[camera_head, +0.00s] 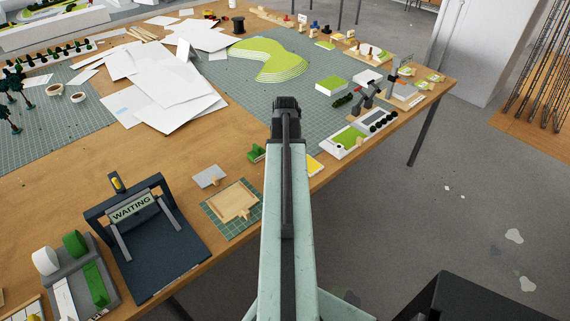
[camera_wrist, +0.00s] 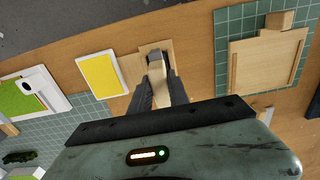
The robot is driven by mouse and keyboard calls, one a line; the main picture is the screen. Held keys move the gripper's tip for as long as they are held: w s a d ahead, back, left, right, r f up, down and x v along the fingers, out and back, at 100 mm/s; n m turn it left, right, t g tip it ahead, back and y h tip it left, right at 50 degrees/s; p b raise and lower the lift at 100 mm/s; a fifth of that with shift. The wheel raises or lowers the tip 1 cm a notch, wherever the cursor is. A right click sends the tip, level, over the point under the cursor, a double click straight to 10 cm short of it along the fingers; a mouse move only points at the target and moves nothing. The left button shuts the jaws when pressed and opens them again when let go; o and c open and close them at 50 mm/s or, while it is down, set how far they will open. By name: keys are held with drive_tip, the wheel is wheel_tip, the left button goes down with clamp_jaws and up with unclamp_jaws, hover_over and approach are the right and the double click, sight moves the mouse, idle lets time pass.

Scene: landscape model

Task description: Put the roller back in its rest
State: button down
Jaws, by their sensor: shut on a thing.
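My gripper (camera_wrist: 158,92) is shut on a narrow piece with a pale wooden end, seen in the wrist view. I take it to be the roller (camera_wrist: 156,65); most of it is hidden by the dark fingers. Just behind it lies a small wooden board with a dark part (camera_wrist: 143,52), perhaps the rest. The held piece overlaps this board in the picture; I cannot tell whether they touch. In the head view my arm hides the fingers, the roller and this board.
A yellow pad (camera_wrist: 103,73) lies left of the fingers and a wooden tray (camera_wrist: 267,62) on a green mat to the right. In the head view a small green piece (camera_head: 257,152) stands left of my arm. The "WAITING" frame (camera_head: 132,207) stands farther left.

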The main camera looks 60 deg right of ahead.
drive_tip(key=shift+f, duration=0.25)
idle(0.7)
drive_tip(key=c, duration=1.2)
unclamp_jaws()
drive_tip(key=shift+o, duration=0.2)
drive_tip(key=shift+r, duration=0.15)
wheel_tip(320, 180, up, 8)
drive_tip(key=p, duration=0.7)
drive_tip(key=shift+p, duration=0.35)
drive_tip(key=shift+f, duration=0.25)
